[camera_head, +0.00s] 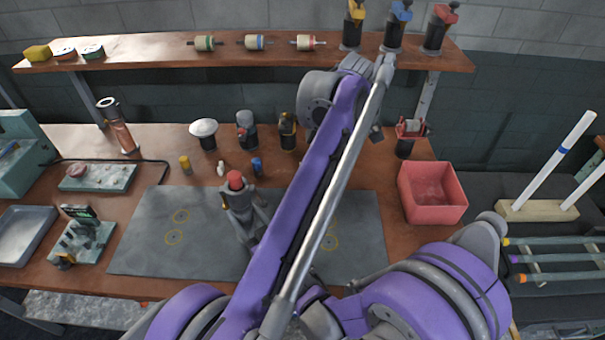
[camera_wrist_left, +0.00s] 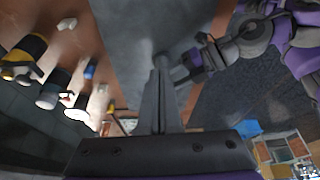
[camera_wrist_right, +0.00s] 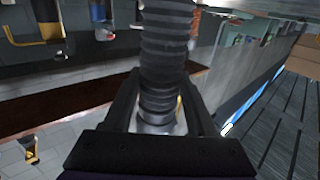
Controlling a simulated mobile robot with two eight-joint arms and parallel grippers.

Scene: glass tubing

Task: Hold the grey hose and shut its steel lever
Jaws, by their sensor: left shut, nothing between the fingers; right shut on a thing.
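The grey hose (camera_wrist_right: 166,45) is ribbed and runs upright through the right wrist view. My right gripper (camera_wrist_right: 157,95) is shut on it, a finger on each side. A paler, smooth end (camera_wrist_right: 155,126) shows below the ribs. My left gripper (camera_wrist_left: 160,75) is shut and empty, its fingers together above the grey mat (camera_wrist_left: 137,25). In the head view my purple arm covers the middle. I cannot make out the steel lever in any view.
A grey shape with a red top (camera_head: 235,180) stands over the mat (camera_head: 140,250); I cannot tell what it is. Several small bottles and torches stand behind the mat. A red bin (camera_head: 432,207) sits at the right. The mat's left part is clear.

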